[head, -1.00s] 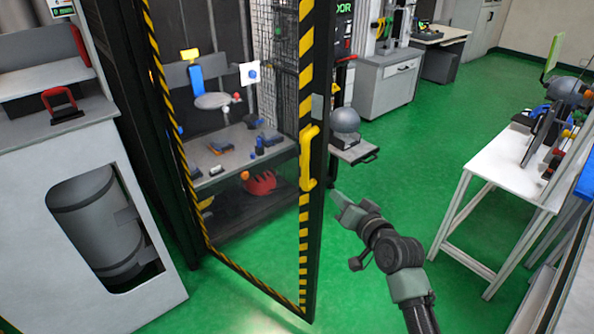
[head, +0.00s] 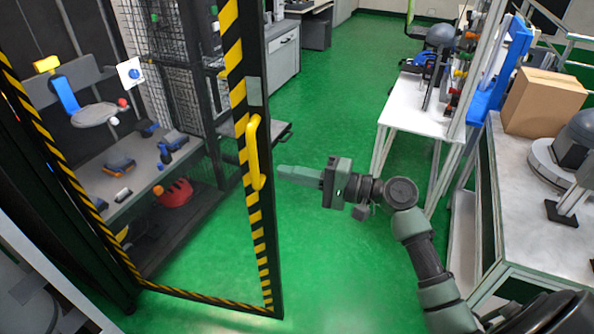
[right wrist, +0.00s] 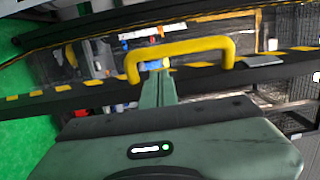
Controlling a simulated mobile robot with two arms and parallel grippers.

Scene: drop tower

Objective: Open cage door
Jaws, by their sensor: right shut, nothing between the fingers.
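The cage door (head: 236,60) has a black frame with yellow-black stripes and a see-through panel. A yellow upright handle (head: 254,152) is fixed near its right edge. I cannot tell how far the door stands from its frame. My right gripper (head: 282,172) is shut and empty, just right of the handle, pointing left at it. In the right wrist view the closed fingers (right wrist: 157,78) point at the opening of the yellow handle (right wrist: 180,46), between its two ends. I cannot tell whether they touch it. My left gripper is out of view.
Inside the cage a grey bench (head: 90,172) carries small tools, with a red helmet (head: 174,193) below. A white table (head: 412,105) and a workbench (head: 540,190) with a cardboard box (head: 543,101) stand on the right. Green floor (head: 330,250) is clear between.

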